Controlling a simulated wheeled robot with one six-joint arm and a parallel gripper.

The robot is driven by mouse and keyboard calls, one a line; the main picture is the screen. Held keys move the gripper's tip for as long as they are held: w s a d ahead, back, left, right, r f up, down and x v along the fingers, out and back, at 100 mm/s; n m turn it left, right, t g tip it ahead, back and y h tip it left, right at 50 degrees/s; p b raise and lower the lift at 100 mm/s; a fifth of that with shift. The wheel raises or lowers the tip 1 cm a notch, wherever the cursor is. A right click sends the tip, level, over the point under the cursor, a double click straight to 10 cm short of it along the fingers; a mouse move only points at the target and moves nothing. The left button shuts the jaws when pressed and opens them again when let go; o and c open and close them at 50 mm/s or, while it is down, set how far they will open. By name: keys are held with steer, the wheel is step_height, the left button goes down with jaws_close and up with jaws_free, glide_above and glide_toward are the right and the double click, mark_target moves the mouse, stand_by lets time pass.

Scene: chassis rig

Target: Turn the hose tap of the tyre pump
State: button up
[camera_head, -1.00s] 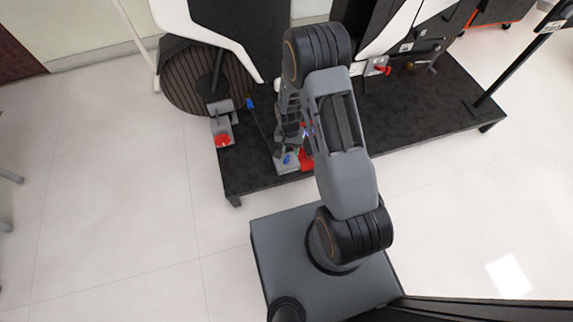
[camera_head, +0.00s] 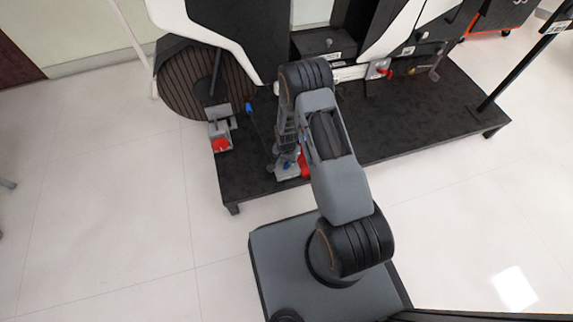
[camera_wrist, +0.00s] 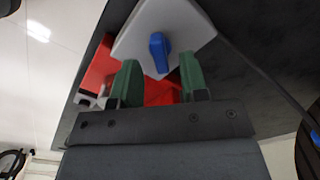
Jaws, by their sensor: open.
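The hose tap is a small blue handle (camera_wrist: 159,52) on a light grey block (camera_wrist: 140,38) in the wrist view. It lies just beyond my fingertips and roughly between them in the picture. My gripper (camera_wrist: 159,80) has green fingers that stand apart on either side of red parts, with nothing held. Red parts of the pump (camera_wrist: 98,70) show left of and behind the fingers. In the head view the grey and red pump (camera_head: 288,173) sits near the front edge of the black platform, partly hidden by my arm. Contact with the tap cannot be told.
The black platform (camera_head: 420,125) carries the rig. A grey device with a red knob (camera_head: 221,145) stands to the left, beside a round ribbed drum (camera_head: 190,90). A dark hose (camera_wrist: 258,68) runs past on the right in the wrist view. The pale floor in front is clear.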

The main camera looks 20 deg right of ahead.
steer(key=shift+f, duration=0.95)
jaws_close()
